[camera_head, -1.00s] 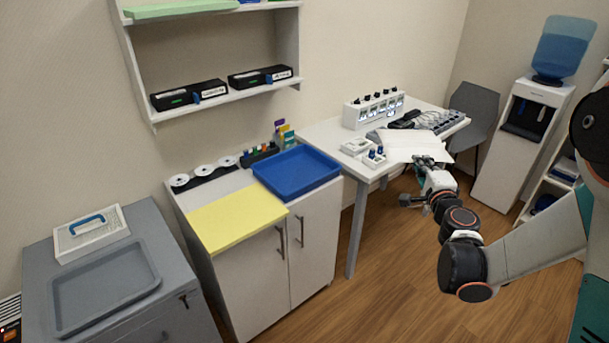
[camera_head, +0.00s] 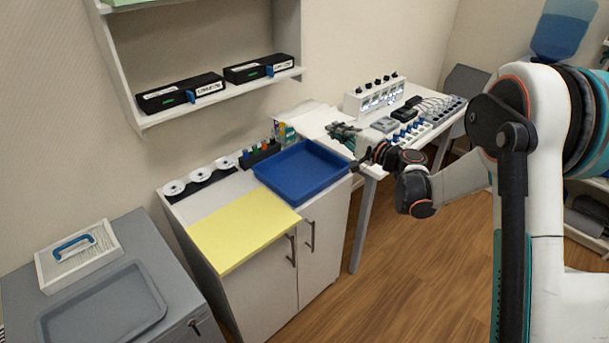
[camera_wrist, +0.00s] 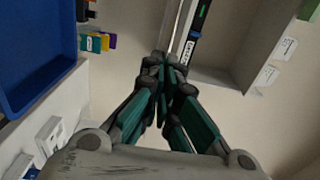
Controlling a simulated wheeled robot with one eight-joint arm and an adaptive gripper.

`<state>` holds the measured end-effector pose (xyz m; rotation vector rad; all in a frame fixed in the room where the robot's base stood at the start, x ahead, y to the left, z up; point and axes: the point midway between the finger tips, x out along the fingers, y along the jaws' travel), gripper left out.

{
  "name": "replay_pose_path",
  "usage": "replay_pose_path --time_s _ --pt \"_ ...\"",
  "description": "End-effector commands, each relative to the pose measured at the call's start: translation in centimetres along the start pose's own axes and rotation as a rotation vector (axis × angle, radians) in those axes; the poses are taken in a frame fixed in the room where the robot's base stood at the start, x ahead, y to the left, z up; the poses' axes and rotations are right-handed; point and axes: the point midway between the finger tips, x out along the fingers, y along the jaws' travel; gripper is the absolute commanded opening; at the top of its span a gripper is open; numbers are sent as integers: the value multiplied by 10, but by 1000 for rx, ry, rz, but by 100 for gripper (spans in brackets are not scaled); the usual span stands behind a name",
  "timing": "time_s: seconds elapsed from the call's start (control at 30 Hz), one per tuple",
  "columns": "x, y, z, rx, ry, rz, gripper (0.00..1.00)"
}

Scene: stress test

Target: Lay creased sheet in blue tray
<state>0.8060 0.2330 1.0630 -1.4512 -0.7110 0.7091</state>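The creased sheet (camera_head: 306,116) shows as a pale patch in the head view, at the tips of my gripper (camera_head: 335,130) and above the back of the tray. Its outline blends with the white table, and its creases are not distinct. My gripper is right of and behind the blue tray (camera_head: 262,179), with its fingers close together on the sheet's near edge. The tray is empty on the cabinet top. In the wrist view my gripper (camera_wrist: 163,68) has its fingers together, and the tray (camera_wrist: 38,50) is at upper left. The sheet is hard to tell from the pale background there.
A yellow panel (camera_head: 243,228) lies left of the tray. A rack of small coloured items (camera_head: 262,153) and coloured tabs (camera_head: 285,132) stand behind it. A wall shelf (camera_head: 215,90) with black boxes hangs above. Blue-topped items (camera_head: 408,132) sit on the white table.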

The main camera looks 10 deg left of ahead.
Motion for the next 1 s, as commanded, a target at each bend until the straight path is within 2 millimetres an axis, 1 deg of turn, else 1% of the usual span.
replay_pose_path --time_s 0.07,0.17,0.5,0.6,0.7,0.9,1.0 --pt "0 11 -1 0 1 0 0" --pt "0 32 0 0 1 0 0" --pt "0 116 0 0 1 0 0" --pt "0 136 0 0 1 0 0" --pt "0 150 0 0 1 0 0" --pt "0 160 0 0 1 0 0" --pt "0 170 0 0 1 0 0"
